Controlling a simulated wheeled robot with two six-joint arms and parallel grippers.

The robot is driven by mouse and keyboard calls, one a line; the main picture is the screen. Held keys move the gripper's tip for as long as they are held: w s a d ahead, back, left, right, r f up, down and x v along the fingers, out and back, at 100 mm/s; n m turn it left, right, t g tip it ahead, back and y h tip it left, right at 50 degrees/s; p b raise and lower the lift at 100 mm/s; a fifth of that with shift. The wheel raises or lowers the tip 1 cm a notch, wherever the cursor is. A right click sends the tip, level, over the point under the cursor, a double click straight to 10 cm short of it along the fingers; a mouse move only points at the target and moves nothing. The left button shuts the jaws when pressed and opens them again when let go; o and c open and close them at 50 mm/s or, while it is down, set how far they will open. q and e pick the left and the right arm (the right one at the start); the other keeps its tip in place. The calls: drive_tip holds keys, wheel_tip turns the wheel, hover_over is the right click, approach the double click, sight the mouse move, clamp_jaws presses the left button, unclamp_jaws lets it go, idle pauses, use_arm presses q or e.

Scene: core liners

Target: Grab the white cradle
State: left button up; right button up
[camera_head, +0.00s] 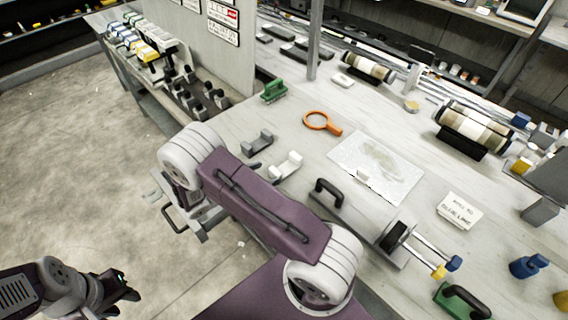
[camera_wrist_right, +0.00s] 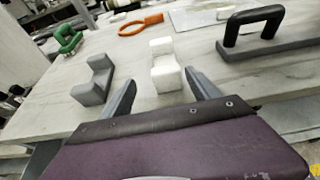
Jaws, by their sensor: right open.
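The white cradle (camera_head: 286,165) is a small U-shaped block near the front edge of the worktop. In the right wrist view the white cradle (camera_wrist_right: 166,72) stands upright, straight ahead. My right gripper (camera_wrist_right: 161,80) is open and empty, one finger to each side of the cradle's line, with the cradle just beyond the fingertips. I see no contact. In the head view my right arm covers part of the table edge. My left gripper (camera_head: 122,291) is at the lower left, over the floor, dark and too small to read its jaws.
A grey cradle (camera_wrist_right: 95,80) stands close left of the white one. A black-handled grey block (camera_wrist_right: 252,35) is to the right. An orange magnifier (camera_head: 321,122), green-handled tool (camera_head: 273,91) and clear sheet (camera_head: 376,166) lie behind. Core samples (camera_head: 475,127) lie farther right.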

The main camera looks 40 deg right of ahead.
sight(283, 170)
drive_tip(key=x, duration=0.3)
drive_tip(key=shift+d+f, duration=0.1)
drive_tip(key=shift+d, duration=0.05)
drive_tip(key=x, duration=0.1)
drive_tip(key=p+x, duration=0.1)
drive_tip(key=x, duration=0.1)
drive_tip(key=s+x, duration=0.1)
drive_tip(key=x, duration=0.1)
drive_tip(key=shift+d, duration=0.15)
drive_tip(key=c, duration=1.4)
drive_tip(key=shift+w+r, duration=0.1)
drive_tip(key=shift+r, duration=0.4)
wheel_tip(283, 170, up, 3)
drive_tip(key=s+r, duration=0.2)
drive_tip(key=s, duration=0.2)
drive_tip(key=s+r, duration=0.2)
drive_tip(key=s, duration=0.1)
drive_tip(key=s+r, duration=0.3)
drive_tip(key=s, duration=0.1)
drive_tip(key=shift+s+d+p, duration=0.1)
drive_tip(key=shift+s+p, duration=0.2)
drive_tip(key=shift+s, duration=0.05)
